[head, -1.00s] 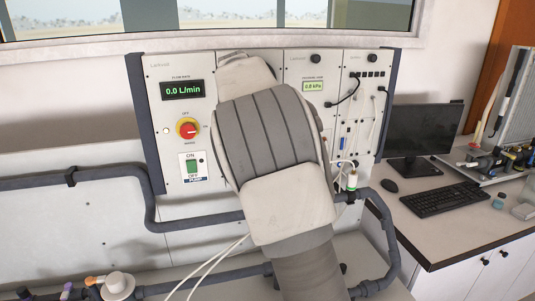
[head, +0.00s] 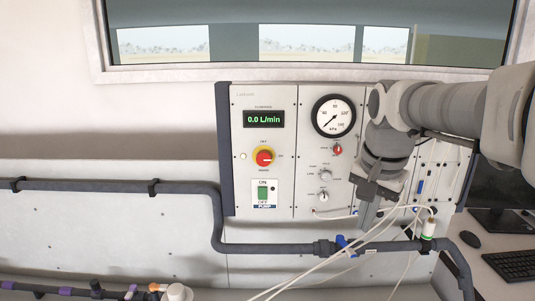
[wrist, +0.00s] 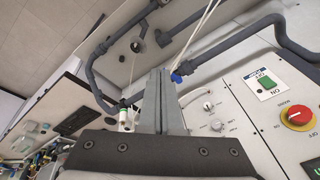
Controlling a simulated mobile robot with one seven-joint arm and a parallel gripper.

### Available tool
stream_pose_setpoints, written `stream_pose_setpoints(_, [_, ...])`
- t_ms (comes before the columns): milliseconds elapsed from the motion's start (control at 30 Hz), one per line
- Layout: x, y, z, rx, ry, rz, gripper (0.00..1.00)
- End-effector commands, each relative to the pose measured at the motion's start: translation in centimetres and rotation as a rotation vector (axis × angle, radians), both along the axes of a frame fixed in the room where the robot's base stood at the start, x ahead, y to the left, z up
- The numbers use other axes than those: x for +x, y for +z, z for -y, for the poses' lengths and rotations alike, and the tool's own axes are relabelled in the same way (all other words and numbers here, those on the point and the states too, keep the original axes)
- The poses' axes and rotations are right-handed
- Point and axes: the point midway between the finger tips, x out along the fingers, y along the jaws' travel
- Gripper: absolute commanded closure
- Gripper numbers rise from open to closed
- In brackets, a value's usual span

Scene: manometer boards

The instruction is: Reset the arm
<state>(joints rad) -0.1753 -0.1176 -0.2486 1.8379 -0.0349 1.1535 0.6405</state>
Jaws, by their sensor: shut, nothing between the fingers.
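My arm reaches in from the right in the head view. My gripper (head: 368,217) points down in front of the manometer board's control panel (head: 310,100). In the wrist view the two grey fingers of my gripper (wrist: 161,75) lie side by side, shut, with nothing between them. The arm and gripper hide part of the panel's right half. A round dial gauge (head: 333,116) shows left of my wrist. The flow display (head: 264,119) reads 0.0 L/min.
A red and yellow knob (head: 264,157) and a green pump switch (head: 262,193) are on the panel's left. Dark pipework (head: 110,187) with a blue valve (head: 345,243) runs below. Thin white tubes hang near the gripper. A keyboard (head: 512,264) lies at right.

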Motion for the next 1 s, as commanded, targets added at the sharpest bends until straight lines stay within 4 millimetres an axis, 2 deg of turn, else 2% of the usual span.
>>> stream_pose_setpoints(33, [-1.4, 0.0, -0.2, 0.000, 0.044, 0.017, 1.00])
stream_pose_setpoints(267, [-6.8, -1.0, -1.7, -0.037, 0.257, 0.087, 1.00])
stream_pose_setpoints(600, [-13.9, -4.3, -3.4, -0.163, 0.545, 0.181, 1.00])
stream_pose_setpoints(800, [-16.1, -6.1, -3.8, -0.225, 0.641, 0.207, 1.00])
stream_pose_setpoints(1000, [-15.9, -6.1, -3.8, -0.234, 0.643, 0.202, 1.00])
